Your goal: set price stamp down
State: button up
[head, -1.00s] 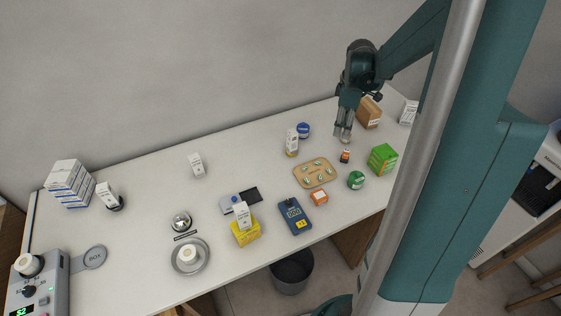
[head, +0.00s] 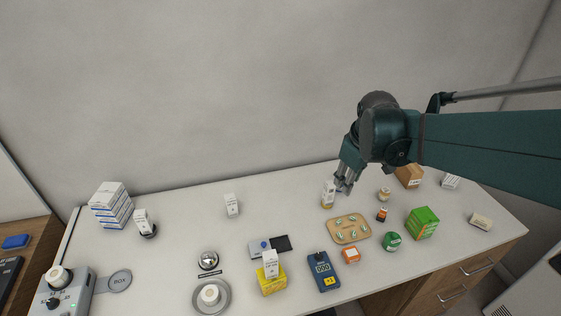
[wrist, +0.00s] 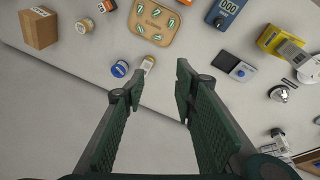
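I cannot tell for certain which object is the price stamp. A blue handheld device (head: 323,271) showing "000" lies near the counter's front edge; it also shows in the wrist view (wrist: 225,12). A grey piece with a blue knob (head: 260,248), beside a flat black pad (head: 281,243), lies just left of it. My gripper (head: 342,186) is above the back of the counter, beside a small white-labelled bottle (head: 327,197). In the wrist view my gripper (wrist: 153,88) has its fingers wide apart with nothing held. A blue-lidded jar (wrist: 120,68) shows beyond the fingertips.
A tan blister tray (head: 350,238) lies mid-right. Around it stand an orange jar (head: 351,255), a green jar (head: 392,241), a green box (head: 422,223) and a cardboard box (head: 409,176). A yellow box (head: 271,284) stands left of the blue device. The back left-middle counter is mostly bare.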

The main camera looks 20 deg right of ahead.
jog(key=s+a+r+m+t, duration=0.1)
jog(key=s+a+m+t, duration=0.1)
jog(key=s+a, duration=0.4)
jog(key=s+a+r+m+t+y, duration=0.1)
jog(key=s+a+r+m+t, duration=0.1)
jog(key=s+a, duration=0.4)
jog(key=shift+s+a+m, duration=0.3)
jog(key=shift+s+a, duration=0.1)
jog(key=shift+a, duration=2)
jog(key=shift+f, duration=0.15)
